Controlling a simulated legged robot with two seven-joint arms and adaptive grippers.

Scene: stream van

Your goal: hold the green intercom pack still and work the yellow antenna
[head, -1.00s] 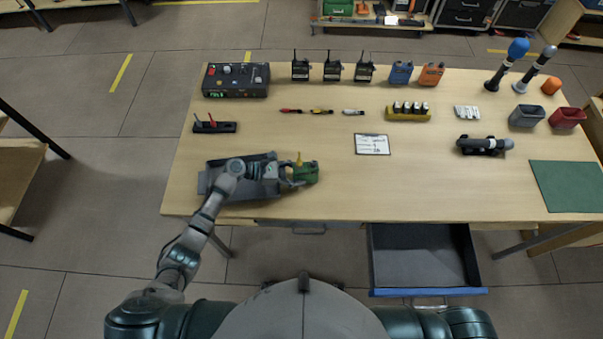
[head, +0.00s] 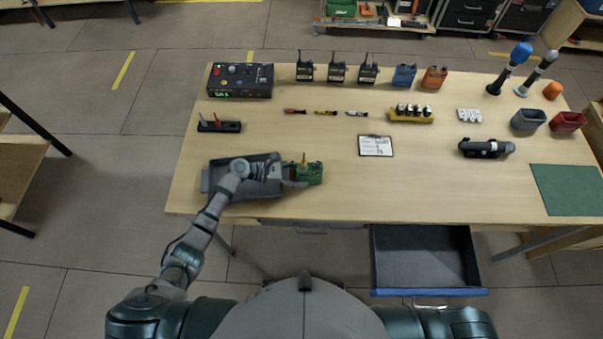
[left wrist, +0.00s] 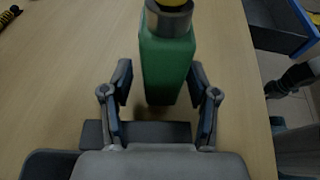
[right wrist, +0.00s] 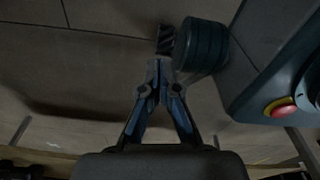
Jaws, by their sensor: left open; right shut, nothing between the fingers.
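The green intercom pack (head: 309,173) lies on the table by the right end of a grey tray, with its short yellow antenna (head: 304,159) standing up at its top edge. My left gripper (head: 291,174) reaches over the tray to the pack's left side. In the left wrist view the open fingers (left wrist: 160,90) stand on either side of the green pack (left wrist: 166,65), with a gap to each finger. The antenna's yellow base (left wrist: 172,3) is cut off at the top there. My right gripper (right wrist: 158,70) is shut and empty, seen only in the right wrist view, over the floor.
The grey tray (head: 211,180) lies under my left forearm. An open drawer (head: 428,292) juts from the table's front at the right.

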